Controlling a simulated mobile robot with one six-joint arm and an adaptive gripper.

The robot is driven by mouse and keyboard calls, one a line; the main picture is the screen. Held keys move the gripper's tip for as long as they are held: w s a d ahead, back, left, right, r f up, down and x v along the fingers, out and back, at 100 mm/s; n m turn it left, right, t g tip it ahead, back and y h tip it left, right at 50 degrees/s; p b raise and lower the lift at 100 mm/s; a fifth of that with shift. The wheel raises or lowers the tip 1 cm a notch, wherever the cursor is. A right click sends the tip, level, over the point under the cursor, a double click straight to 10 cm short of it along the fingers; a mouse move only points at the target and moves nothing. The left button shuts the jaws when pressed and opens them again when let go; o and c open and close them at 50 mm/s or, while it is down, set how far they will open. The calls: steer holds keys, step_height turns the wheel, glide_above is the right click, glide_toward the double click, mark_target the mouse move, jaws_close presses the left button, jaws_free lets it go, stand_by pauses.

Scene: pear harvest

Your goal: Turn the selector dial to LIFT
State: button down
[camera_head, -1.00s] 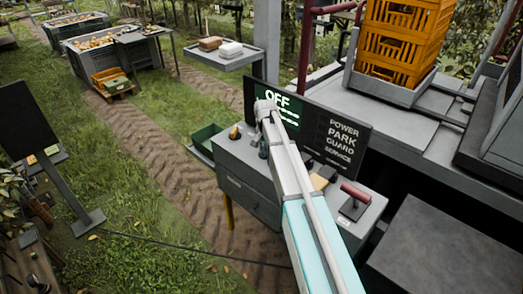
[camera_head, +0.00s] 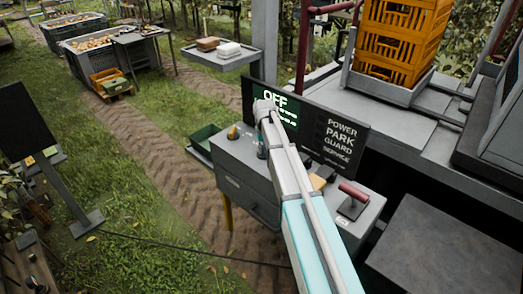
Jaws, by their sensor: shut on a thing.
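The grey control console (camera_head: 247,178) stands in the middle, with a black panel behind its top. My gripper (camera_head: 262,150) points down over the console's top, at the end of my pale arm. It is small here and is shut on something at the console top. The selector dial itself cannot be made out, as my gripper and arm cover that spot.
A list with POWER, PARK, GUARD and SERVICE (camera_head: 341,143) is right of my arm. A red-handled lever (camera_head: 354,196) and a yellow-orange knob (camera_head: 233,132) are on the console. A green bin (camera_head: 204,138) is at its left. Orange crates (camera_head: 400,40) stand behind.

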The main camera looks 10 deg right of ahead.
steer(key=shift+w, duration=0.2)
steer(key=c, duration=0.6)
jaws_free()
steer(key=shift+o, duration=0.4)
steer(key=shift+s, duration=0.1)
